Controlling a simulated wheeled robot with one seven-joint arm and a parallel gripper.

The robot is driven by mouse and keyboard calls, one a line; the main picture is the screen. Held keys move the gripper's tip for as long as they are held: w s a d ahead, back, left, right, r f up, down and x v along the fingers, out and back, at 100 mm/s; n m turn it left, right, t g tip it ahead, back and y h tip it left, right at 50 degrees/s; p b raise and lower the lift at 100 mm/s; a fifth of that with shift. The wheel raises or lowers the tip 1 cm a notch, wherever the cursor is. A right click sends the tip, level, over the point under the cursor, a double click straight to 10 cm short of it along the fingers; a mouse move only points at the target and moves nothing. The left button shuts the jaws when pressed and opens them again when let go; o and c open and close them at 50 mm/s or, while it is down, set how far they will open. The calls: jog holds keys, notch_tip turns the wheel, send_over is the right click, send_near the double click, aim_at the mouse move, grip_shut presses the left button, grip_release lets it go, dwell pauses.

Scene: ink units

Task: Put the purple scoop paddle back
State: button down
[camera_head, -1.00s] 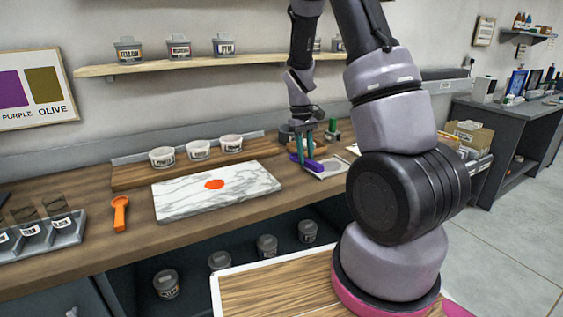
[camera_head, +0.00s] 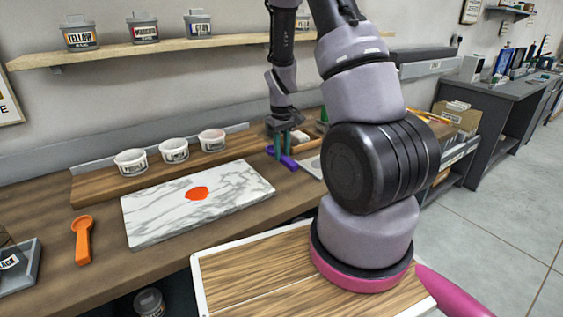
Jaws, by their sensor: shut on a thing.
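My gripper (camera_head: 282,152) points down, shut on the purple scoop paddle (camera_head: 289,161). Only a short purple part shows at the green fingertips. It is beside the right end of the white marble slab (camera_head: 150,223), over the back part of the counter. I cannot tell whether the paddle touches the surface. A pale square piece (camera_head: 312,166) lies just right of it, partly hidden by my arm. An orange scoop paddle (camera_head: 82,240) lies left of the slab.
An orange-red ink blob (camera_head: 198,193) is on the slab. Three white cups (camera_head: 131,163) stand on a wooden board behind it. A wall shelf (camera_head: 150,46) holds labelled jars. A grey rack (camera_head: 20,272) is at the far left. Bare counter (camera_head: 140,265) lies in front of the slab.

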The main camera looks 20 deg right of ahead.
notch_tip(320, 180, down, 4)
jog(key=shift+r, duration=0.1)
jog(key=c, duration=0.7)
grip_release()
jog(key=shift+o, duration=0.2)
jog(key=shift+r, duration=0.15)
notch_tip(320, 180, up, 12)
jog(key=shift+f, duration=0.15)
notch_tip(320, 180, up, 7)
jog(key=m+t, duration=0.1)
send_over(282, 155)
jog(key=s+a, duration=0.1)
jog(key=a, duration=0.1)
jog(key=s+a+r+m+t+y, duration=0.1)
jog(key=s+r, duration=0.2)
jog(key=r, duration=0.2)
jog(key=s+a+r+m+t, duration=0.1)
jog(key=s+r+t, duration=0.15)
jog(key=r, duration=0.35)
jog(key=s+a+r+m+t, duration=0.1)
jog(key=s+a+r, duration=0.1)
jog(key=s+r, duration=0.2)
jog(key=s+a+r+m+t+y, duration=0.1)
jog(key=s+r+m+t, duration=0.1)
jog(key=s+r, duration=0.3)
jog(key=s, duration=0.4)
jog(key=shift+s+a, duration=0.2)
jog(key=shift+a, duration=0.15)
